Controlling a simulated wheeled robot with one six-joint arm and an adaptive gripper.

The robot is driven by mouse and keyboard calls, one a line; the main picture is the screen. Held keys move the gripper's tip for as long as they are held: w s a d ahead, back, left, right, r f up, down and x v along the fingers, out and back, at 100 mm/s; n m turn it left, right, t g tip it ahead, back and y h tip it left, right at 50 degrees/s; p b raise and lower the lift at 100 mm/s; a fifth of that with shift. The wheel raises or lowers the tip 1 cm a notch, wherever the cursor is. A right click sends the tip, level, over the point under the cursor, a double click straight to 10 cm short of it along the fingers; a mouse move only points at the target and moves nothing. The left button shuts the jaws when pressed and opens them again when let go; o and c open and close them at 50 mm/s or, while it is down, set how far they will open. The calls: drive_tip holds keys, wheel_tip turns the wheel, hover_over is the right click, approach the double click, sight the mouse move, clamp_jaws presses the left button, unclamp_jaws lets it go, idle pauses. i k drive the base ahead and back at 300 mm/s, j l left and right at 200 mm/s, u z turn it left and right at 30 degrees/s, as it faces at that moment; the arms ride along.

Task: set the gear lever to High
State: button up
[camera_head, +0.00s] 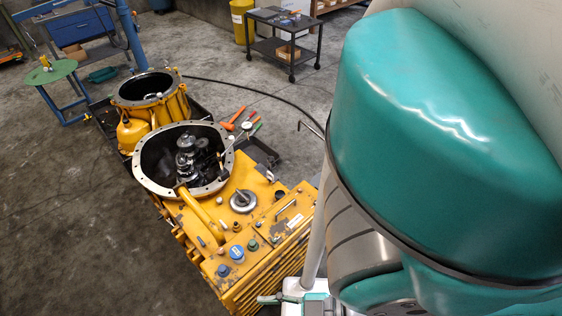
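The yellow transmission housing (236,215) stands in the middle of the view, with a round open bell end that shows dark gears (190,155) inside. A thin lever with a pale round knob (247,126) sticks up at the right rim of this opening and leans to the right. It looks like the gear lever, but I cannot read any High or Low marking or tell its setting. My gripper does not show clearly. My large teal arm link fills the right side and hides what is behind it.
A second yellow housing (150,98) stands behind the first. Orange- and green-handled tools (240,120) lie on a dark surface beside them. A black cart (285,45), a yellow bin (242,20) and a blue workbench (78,30) stand farther back. The floor at left is clear.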

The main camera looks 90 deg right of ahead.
sight(270, 159)
drive_tip(key=k+l+z, duration=0.1)
drive_tip(key=z, duration=1.4)
drive_tip(key=j+z, duration=0.2)
drive_tip(key=z, duration=0.25)
drive_tip(key=i+l+u, duration=0.15)
drive_tip(key=l+u, duration=0.15)
drive_tip(key=l, duration=0.2)
drive_tip(key=j+z, duration=0.15)
